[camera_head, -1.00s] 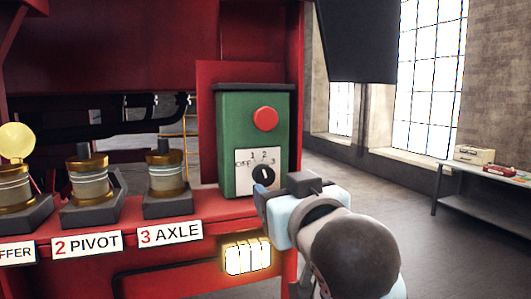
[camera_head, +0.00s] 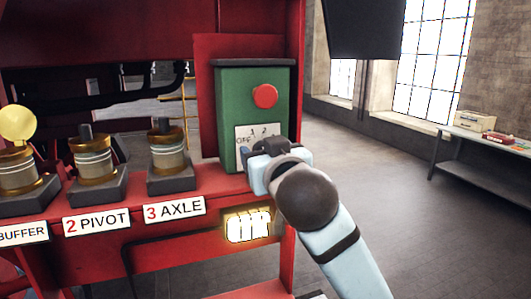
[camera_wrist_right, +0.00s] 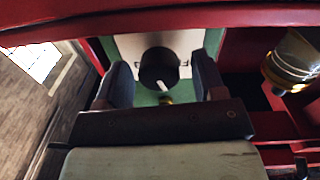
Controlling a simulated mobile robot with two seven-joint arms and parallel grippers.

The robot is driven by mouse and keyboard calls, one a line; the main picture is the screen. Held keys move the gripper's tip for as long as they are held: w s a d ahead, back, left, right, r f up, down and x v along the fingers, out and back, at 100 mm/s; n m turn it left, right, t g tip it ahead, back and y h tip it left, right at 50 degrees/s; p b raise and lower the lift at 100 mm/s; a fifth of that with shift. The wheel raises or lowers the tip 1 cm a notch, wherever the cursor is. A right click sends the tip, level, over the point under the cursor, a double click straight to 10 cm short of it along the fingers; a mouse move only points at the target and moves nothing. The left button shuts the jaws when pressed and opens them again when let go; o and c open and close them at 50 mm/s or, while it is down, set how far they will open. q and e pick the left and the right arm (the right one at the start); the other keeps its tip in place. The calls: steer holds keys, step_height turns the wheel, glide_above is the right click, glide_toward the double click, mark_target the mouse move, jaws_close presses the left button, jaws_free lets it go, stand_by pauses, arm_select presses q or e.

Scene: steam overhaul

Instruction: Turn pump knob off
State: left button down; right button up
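The green pump box (camera_head: 234,105) with a red button (camera_head: 265,96) stands on the red bench. Its white dial plate (camera_head: 247,133) is partly visible in the head view, with the knob hidden behind my right gripper (camera_head: 268,150). In the right wrist view the black pump knob (camera_wrist_right: 158,68) with a white pointer mark sits in front of the plate, which appears upside down with part of "OFF" to the right of the knob. My right gripper (camera_wrist_right: 163,78) is open, its fingers either side of the knob with gaps showing. My left gripper is not in view.
Brass-and-grey fittings stand left of the box, including one above the "3 AXLE" label (camera_head: 174,210) and one above "2 PIVOT" (camera_head: 97,221). A lit panel (camera_head: 247,226) is below the box. A dark screen (camera_head: 361,30) hangs at upper right. A side table (camera_head: 480,140) stands far right.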

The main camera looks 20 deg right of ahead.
steer(key=c, duration=0.8)
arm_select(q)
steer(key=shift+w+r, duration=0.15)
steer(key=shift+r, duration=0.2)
arm_select(e)
steer(key=shift+n, duration=1)
steer(key=n, duration=0.3)
steer(key=shift+n, duration=1.2)
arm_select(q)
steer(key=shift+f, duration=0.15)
arm_select(e)
steer(key=shift+n, duration=0.3)
